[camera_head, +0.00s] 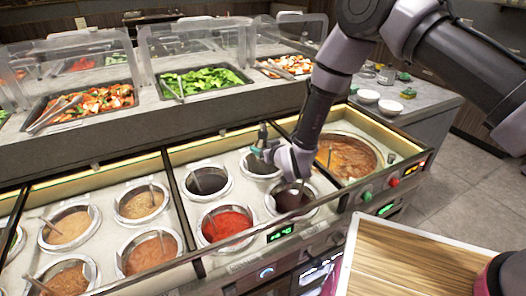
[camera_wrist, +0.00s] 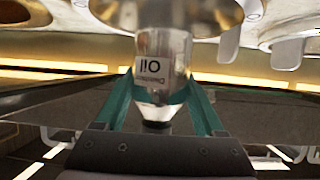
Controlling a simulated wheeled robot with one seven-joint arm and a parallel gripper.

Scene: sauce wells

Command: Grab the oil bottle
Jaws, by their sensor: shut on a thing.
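The oil bottle (camera_wrist: 163,50) is clear with a pale label reading "Oil", and it appears upside down in the wrist view. My gripper (camera_wrist: 160,88) has its teal fingers closed on either side of the bottle, near its narrow dark end. In the head view my gripper (camera_head: 262,150) is above the sauce wells, over the back right of the middle section. The bottle is small there and only partly distinguishable at the fingers.
Sauce wells surround the gripper from below, including a red sauce well (camera_head: 227,224) and a large soup pot (camera_head: 347,157). Salad trays (camera_head: 204,81) behind glass guards stand at the back. A wooden board (camera_head: 415,262) lies at the front right.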

